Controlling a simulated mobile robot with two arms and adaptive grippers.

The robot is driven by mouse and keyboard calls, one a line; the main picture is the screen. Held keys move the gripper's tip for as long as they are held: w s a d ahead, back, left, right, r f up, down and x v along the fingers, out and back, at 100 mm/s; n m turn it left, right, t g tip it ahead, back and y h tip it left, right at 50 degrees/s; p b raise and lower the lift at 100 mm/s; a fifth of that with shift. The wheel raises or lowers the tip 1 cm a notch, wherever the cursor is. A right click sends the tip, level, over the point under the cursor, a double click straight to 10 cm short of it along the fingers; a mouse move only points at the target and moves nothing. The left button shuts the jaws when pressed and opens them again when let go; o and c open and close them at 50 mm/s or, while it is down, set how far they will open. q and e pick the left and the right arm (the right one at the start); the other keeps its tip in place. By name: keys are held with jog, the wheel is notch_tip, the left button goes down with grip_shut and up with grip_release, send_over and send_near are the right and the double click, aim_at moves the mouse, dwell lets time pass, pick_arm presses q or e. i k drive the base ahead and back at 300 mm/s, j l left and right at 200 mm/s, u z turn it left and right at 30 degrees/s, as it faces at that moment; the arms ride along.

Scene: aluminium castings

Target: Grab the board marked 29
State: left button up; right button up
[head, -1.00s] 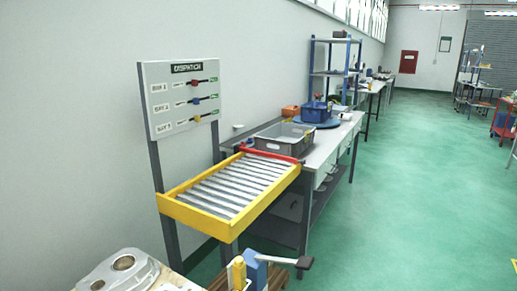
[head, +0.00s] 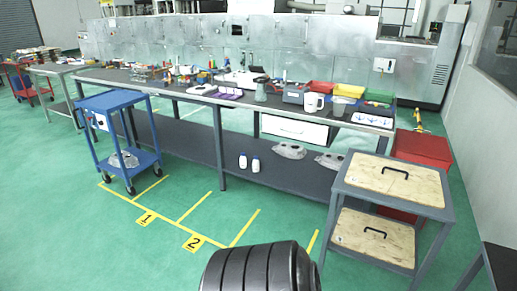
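Two light wooden boards with black handles lie on a grey two-level stand at the right of the head view. The upper board (head: 398,179) lies flat on the top level. The lower board (head: 372,238) lies on the level beneath, partly shaded by the top. Small marks show near their edges, but no number can be read, so I cannot tell which one is 29. Neither of my grippers is in view.
The grey stand (head: 433,207) is at the end of a long workbench (head: 225,102), in front of a red bin (head: 422,150). A blue trolley (head: 110,101) stands at left. Green floor with yellow bay lines is clear in front. A dark table edge is at lower right.

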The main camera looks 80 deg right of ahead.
aim_at(393, 242)
jog(key=z, duration=3.5)
